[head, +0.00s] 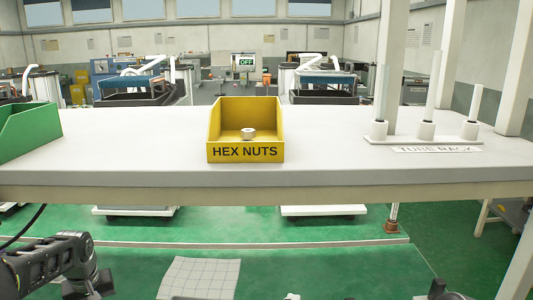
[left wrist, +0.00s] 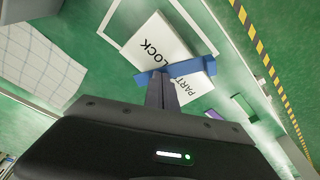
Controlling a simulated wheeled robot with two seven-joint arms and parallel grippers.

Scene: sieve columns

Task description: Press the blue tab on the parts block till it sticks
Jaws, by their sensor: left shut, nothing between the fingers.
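The white parts block (left wrist: 157,40) shows in the left wrist view, its black lettering partly covered. A blue tab (left wrist: 187,67) runs across it as a strip. My left gripper (left wrist: 161,88) is shut and empty, its dark fingers pointing at the strip and hiding part of it. I cannot tell whether the fingertips touch the tab. In the head view my left gripper (head: 92,284) is at the lower left, and the block is not visible there. A small dark part of my right arm, probably its gripper (head: 441,291), shows at the bottom edge; its fingers cannot be made out.
A white table holds a yellow HEX NUTS bin (head: 245,130) with a nut, a green bin (head: 28,123) and a tube rack (head: 425,137). A pale gridded sheet (head: 200,278) lies below the table. Yellow-black striped tape (left wrist: 267,62) runs beside the block.

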